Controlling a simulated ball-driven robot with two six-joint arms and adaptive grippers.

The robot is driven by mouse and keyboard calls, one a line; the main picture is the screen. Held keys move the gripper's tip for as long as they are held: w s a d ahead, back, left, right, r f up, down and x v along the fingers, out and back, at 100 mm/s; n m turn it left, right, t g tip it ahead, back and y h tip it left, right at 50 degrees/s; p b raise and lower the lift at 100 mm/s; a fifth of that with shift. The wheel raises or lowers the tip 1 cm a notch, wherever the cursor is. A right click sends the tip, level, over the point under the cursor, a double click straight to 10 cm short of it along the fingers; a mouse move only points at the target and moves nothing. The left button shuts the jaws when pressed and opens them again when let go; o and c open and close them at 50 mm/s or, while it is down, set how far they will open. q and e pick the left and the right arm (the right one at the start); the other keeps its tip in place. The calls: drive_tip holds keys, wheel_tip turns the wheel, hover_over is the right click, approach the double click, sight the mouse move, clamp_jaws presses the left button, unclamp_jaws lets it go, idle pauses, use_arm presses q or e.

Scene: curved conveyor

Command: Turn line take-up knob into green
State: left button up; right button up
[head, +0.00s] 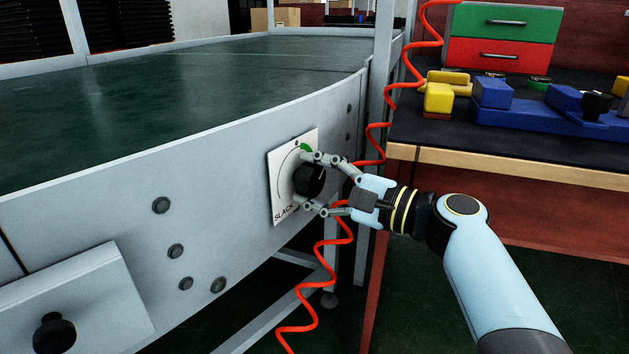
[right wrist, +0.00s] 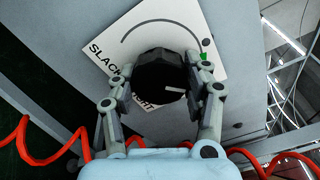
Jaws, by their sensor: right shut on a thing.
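The line take-up knob (head: 309,179) is black and round, on a white plate (head: 282,200) fixed to the conveyor's side. The plate carries the word SLACK, a dark arc and a green mark (head: 306,148) at the arc's end. My right gripper (head: 304,180) is shut on the knob, one finger above and one below in the head view. In the right wrist view the knob (right wrist: 158,72) sits between both fingers. Its white pointer line (right wrist: 174,89) points right, toward a finger; the green mark (right wrist: 205,56) is partly hidden by that finger. My left gripper is not in view.
The curved conveyor (head: 200,95) fills the left. A coiled red cable (head: 376,145) hangs close behind my right gripper. A workbench (head: 420,135) at right bears a green and red drawer box (head: 500,38) and blue and yellow blocks. A box with a black knob (head: 54,333) is lower left.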

drive_tip(key=shift+f, duration=0.1)
drive_tip(key=o, duration=1.2)
drive_tip(key=shift+c, duration=0.2)
drive_tip(key=shift+d, duration=0.1)
drive_tip(key=v, duration=1.2)
drive_tip(key=shift+f, duration=0.1)
